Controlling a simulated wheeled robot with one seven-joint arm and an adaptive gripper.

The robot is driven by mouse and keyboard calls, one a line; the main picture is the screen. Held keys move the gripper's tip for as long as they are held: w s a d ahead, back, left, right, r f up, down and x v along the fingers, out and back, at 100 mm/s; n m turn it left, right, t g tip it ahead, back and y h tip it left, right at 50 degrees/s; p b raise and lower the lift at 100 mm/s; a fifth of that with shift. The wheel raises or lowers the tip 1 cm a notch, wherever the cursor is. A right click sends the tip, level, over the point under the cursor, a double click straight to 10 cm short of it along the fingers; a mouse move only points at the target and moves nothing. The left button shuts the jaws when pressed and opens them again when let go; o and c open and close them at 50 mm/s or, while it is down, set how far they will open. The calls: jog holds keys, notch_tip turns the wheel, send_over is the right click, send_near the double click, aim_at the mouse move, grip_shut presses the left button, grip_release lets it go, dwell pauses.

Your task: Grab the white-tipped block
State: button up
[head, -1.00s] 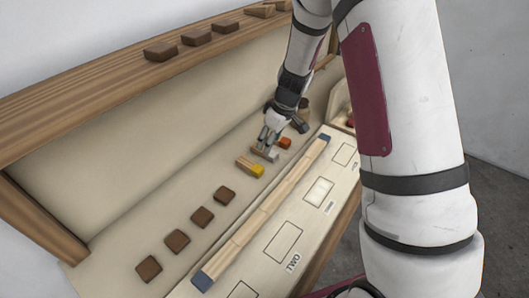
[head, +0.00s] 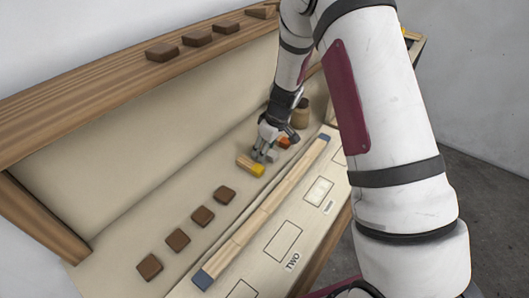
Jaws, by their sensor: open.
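My gripper (head: 264,156) is open and low over the bench, its fingers pointing down at the place of the white-tipped block. The fingers hide nearly all of that block, so I cannot tell whether they stand around it or touch it. A yellow-tipped wooden block (head: 250,165) lies just left of and in front of the fingers. An orange-tipped block (head: 284,142) lies just behind and to the right, partly hidden by the gripper.
Several brown blocks (head: 202,217) lie in a row at the front left. More brown blocks (head: 162,52) sit on the wooden shelf (head: 90,85). A long wooden strip (head: 262,214) with blue ends runs right of the blocks. A brown jar (head: 301,113) stands behind the gripper.

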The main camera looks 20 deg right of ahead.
grip_shut()
jog(key=shift+d, duration=0.1)
